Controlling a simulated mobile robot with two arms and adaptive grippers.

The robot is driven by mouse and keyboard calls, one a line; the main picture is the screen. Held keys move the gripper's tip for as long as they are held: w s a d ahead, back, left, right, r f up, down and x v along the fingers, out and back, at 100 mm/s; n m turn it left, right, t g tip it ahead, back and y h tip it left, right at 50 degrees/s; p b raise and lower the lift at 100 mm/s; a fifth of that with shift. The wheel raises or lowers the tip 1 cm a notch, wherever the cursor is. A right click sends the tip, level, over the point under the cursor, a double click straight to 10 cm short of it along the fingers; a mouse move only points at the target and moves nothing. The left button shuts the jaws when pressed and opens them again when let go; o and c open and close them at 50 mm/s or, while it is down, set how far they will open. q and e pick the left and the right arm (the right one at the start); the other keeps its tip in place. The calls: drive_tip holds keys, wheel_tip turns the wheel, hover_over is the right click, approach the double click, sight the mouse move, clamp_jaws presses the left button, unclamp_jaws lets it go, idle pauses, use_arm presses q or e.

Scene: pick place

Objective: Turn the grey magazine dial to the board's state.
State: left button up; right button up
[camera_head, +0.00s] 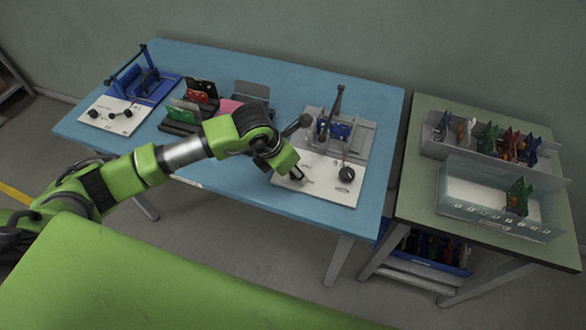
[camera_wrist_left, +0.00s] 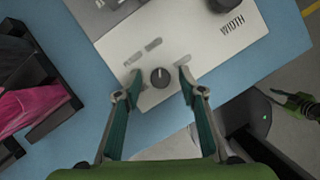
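The grey station (camera_head: 357,133) stands at the right of the blue table, with a blue board (camera_head: 338,130) in it and a white panel (camera_head: 325,190) in front. A small dark dial (camera_wrist_left: 160,77) is on this panel, its pale pointer mark pointing up in the left wrist view. Grey label plates (camera_wrist_left: 153,44) surround it; their text is too blurred to read. My left gripper (camera_wrist_left: 160,80) is open, with one finger on each side of the dial and gaps between. In the head view my left gripper (camera_head: 298,174) hides the dial.
A larger black knob (camera_head: 346,174) marked WIDTH is on the same panel. A blue station (camera_head: 145,85) stands far left. Racks with red and green boards (camera_head: 200,90) stand between. A clear bin (camera_head: 470,200) and a rack of boards (camera_head: 450,150) are on the green table.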

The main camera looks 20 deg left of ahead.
use_arm(q)
drive_tip(key=v, duration=1.2)
drive_tip(key=shift+w, duration=0.1)
